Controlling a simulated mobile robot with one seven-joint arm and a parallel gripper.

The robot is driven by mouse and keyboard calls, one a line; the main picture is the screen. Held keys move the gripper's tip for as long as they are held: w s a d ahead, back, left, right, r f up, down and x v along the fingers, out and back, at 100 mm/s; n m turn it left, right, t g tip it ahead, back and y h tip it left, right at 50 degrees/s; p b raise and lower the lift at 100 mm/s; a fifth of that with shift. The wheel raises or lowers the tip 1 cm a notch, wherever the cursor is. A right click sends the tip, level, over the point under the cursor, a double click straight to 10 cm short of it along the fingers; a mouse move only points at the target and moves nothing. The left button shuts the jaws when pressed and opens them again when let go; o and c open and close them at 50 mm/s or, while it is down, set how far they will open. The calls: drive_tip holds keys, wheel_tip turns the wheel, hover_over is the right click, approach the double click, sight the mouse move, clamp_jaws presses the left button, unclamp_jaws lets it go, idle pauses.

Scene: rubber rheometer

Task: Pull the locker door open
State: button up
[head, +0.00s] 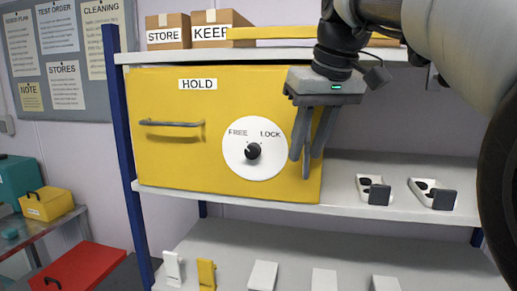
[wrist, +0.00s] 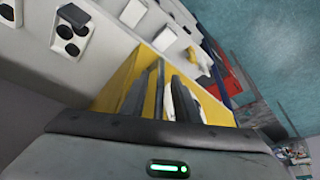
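The yellow locker door (head: 180,100), labelled HOLD, looks shut on the upper shelf. Its grey bar handle (head: 171,123) is on the left side of the door. A white dial plate marked FREE and LOCK (head: 237,164) is on the right side, with a black knob (head: 253,151) at its centre. The knob's small mark seems to sit at upper left, but it is too small to be sure. My gripper (head: 307,160) hangs fingers-down in front of the door's right edge, right of the dial and away from the handle. Its fingers (wrist: 165,95) are apart and empty.
Boxes marked STORE (head: 168,38) and KEEP (head: 210,36) stand on the top shelf. White fixtures with dark parts (head: 374,190) sit right of the locker. Several small blocks (head: 263,276) stand on the lower shelf. A blue post (head: 125,130) borders the locker's left.

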drive_tip(key=shift+f, duration=0.25)
clamp_jaws()
drive_tip(key=shift+s, duration=0.1)
